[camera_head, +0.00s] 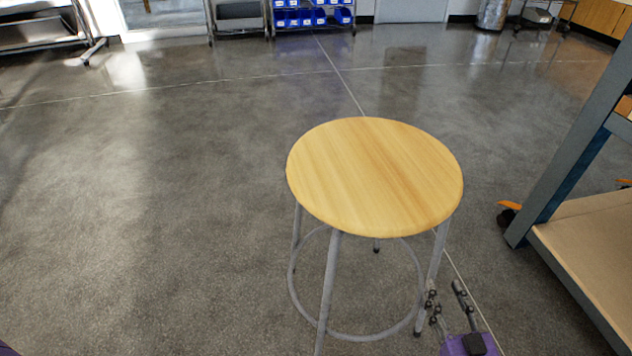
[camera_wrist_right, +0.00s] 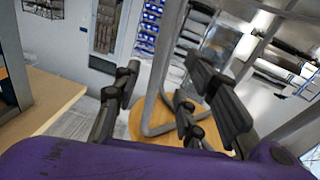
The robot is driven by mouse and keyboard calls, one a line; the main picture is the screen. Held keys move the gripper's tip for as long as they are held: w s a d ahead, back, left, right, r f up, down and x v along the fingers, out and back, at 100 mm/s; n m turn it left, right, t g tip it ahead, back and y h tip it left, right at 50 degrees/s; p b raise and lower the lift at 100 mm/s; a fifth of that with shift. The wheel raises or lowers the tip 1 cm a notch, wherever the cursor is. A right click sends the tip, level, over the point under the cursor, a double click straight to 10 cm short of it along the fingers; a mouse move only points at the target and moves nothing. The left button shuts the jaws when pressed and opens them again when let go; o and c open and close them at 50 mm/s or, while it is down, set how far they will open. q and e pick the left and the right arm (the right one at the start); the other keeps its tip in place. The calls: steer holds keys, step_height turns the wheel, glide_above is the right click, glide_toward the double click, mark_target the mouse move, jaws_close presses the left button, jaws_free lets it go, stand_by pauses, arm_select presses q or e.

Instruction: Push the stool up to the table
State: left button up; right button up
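The stool has a round light-wood seat (camera_head: 375,175) and grey metal legs joined by a ring. It stands upright on the floor in the middle of the head view. My right gripper (camera_head: 448,292) is low beside its right front leg, below seat height. In the right wrist view, its dark fingers (camera_wrist_right: 175,95) are spread apart. A grey stool leg (camera_wrist_right: 162,75) shows between them, and I cannot tell whether they touch it. The table (camera_head: 572,150) is at the right edge, apart from the stool; its top is out of view. My left gripper is not in view.
The table's tan lower shelf (camera_head: 600,240) and a caster with an orange lever (camera_head: 508,212) are right of the stool. Bare floor (camera_head: 150,200) lies left and beyond. A rack of blue bins (camera_head: 313,17) and other carts stand far back.

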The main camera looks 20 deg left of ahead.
mark_target(435, 270)
steer(key=shift+r, duration=0.1)
steer(key=shift+w, duration=0.1)
steer(key=b+x, duration=0.2)
steer(key=x, duration=0.4)
steer(key=shift+w+a+b, duration=0.15)
steer(key=shift+b, duration=0.15)
steer(key=shift+w+a, duration=0.3)
steer(key=shift+w, duration=0.3)
steer(key=shift+c, duration=0.3)
jaws_close()
